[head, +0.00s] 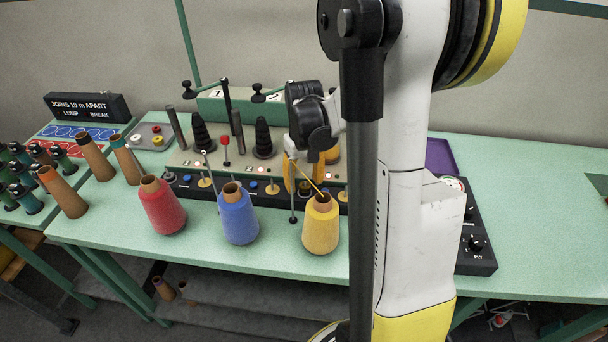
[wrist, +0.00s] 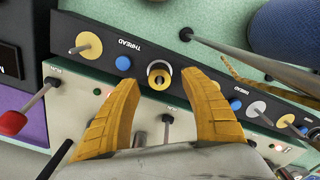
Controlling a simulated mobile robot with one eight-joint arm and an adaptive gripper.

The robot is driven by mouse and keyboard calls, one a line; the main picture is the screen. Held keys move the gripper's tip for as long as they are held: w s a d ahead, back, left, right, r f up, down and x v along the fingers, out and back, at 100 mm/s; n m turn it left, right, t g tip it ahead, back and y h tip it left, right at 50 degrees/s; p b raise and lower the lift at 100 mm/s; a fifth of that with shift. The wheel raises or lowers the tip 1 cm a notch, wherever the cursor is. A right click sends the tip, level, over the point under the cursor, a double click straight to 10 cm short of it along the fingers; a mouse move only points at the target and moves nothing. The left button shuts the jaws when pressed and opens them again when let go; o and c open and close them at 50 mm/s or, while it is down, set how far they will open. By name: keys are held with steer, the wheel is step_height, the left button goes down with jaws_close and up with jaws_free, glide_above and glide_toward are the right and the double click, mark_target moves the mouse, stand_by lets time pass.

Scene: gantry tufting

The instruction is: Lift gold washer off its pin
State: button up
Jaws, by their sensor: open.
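In the wrist view, a gold washer (wrist: 151,83) sits around a pin seen nearly end-on, on a dark strip marked THREAD. My gripper (wrist: 159,78) is open, with one orange finger on each side of this washer and a gap to each. Whether the fingertips are down at washer height I cannot tell. Another gold washer (wrist: 88,45) sits on a pin to the left. In the head view, my gripper (head: 297,180) is over the strip behind the yellow cone, and the washer below it is hidden.
A silvery washer (wrist: 256,108) and a blue button (wrist: 235,104) are right of the fingers. A thin rod (wrist: 230,55) slants across nearby. Red (head: 163,208), blue (head: 238,217) and yellow (head: 321,230) thread cones stand in front.

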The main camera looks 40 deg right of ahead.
steer(key=shift+f, duration=0.25)
jaws_close()
steer(key=shift+r, duration=0.2)
step_height(320, 180, up, 7)
steer(key=p, duration=0.5)
stand_by(0.9)
